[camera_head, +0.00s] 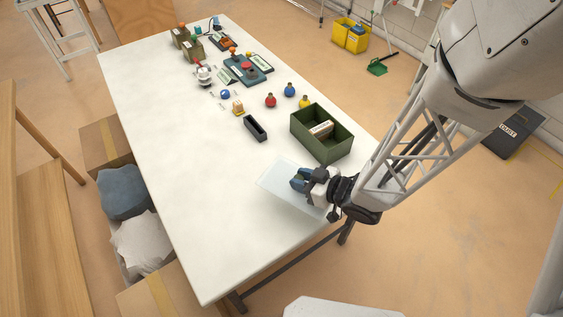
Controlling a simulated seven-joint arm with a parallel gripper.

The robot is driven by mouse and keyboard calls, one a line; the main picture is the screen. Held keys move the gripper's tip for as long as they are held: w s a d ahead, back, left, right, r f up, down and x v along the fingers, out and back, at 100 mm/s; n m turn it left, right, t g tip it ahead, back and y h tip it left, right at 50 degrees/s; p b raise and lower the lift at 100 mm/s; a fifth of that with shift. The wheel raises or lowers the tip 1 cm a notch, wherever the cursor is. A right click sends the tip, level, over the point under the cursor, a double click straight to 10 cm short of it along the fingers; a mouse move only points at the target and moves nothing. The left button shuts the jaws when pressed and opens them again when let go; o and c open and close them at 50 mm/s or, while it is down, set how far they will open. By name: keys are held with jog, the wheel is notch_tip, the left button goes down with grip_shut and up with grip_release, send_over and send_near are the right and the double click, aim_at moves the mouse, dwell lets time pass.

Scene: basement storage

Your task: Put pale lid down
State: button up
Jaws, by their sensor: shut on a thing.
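The pale lid (274,183) is a flat, whitish, see-through sheet at the right edge of the white table (180,190), just in front of the green bin. My gripper (298,182) is at the lid's right part, shut on it, and its blue fingers and my wrist hide part of the lid. The lid looks close to level with the table top. I cannot tell whether it touches the table or is held slightly above it.
A dark green open bin (338,151) with a small box (321,129) inside stands behind my gripper. A small black tray (255,129), red (270,100), blue (289,90) and yellow (305,102) round objects, and several devices are farther back. The table's near left is clear.

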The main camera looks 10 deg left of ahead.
jog(key=shift+w, duration=0.15)
jog(key=w+a, duration=0.3)
jog(key=w, duration=0.4)
jog(key=w+a+f, duration=0.1)
jog(key=w+a, duration=0.3)
jog(key=w, duration=0.3)
jog(key=shift+a+f, duration=0.2)
jog(key=shift+f, duration=0.05)
jog(key=shift+f, duration=1.75)
jog(key=shift+f, duration=0.5)
